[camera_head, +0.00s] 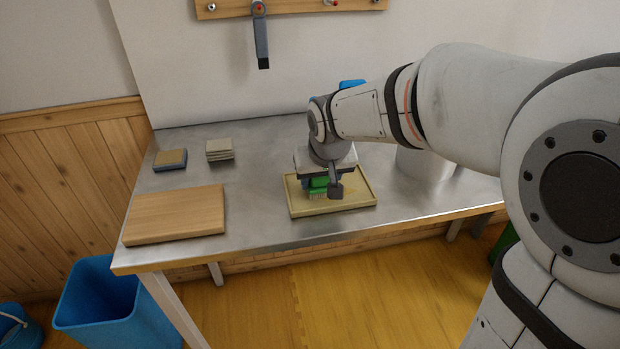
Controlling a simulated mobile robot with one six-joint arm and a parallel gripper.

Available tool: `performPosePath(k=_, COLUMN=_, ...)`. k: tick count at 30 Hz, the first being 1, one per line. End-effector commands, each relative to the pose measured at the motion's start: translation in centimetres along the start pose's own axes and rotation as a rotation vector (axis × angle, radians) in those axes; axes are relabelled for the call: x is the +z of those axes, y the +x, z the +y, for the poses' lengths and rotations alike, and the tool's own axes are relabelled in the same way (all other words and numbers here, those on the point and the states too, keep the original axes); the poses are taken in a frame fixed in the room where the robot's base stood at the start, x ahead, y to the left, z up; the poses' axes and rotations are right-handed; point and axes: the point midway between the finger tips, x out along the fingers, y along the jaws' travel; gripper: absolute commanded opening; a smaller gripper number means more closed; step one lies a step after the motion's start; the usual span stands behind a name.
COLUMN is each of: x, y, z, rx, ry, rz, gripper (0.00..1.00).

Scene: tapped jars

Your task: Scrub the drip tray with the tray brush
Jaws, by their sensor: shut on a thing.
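The drip tray (303,211) is a shallow beige tray with a raised rim on the metal table, right of the middle. Its floor shows a yellowish patch right of the gripper. My gripper (326,190) points down over the tray and is shut on a green thing, which I take to be the tray brush (318,194). The brush is low, within the tray's outline. The gripper hides much of it, and I cannot tell whether its underside touches the tray floor.
A wooden board (175,214) lies at the table's front left. Behind it are a sponge-like block (170,159) and a stack of beige squares (219,150). A pale round vessel (425,163) stands right of the tray, partly behind my arm. A blue bin (110,305) stands on the floor.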

Motion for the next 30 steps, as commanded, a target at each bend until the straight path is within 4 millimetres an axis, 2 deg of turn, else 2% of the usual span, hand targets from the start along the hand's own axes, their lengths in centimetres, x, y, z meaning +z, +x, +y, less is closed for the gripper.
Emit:
performPosePath(k=6, x=0.0, y=0.0, z=1.1, rx=0.001, ry=0.001, rz=0.001, gripper=0.31)
performPosePath(k=23, x=0.0, y=0.0, z=1.2, rx=0.0, ry=0.0, rz=0.001, gripper=0.31)
performPosePath(k=30, x=0.0, y=0.0, z=3.1, rx=0.001, ry=0.003, rz=0.001, gripper=0.31)
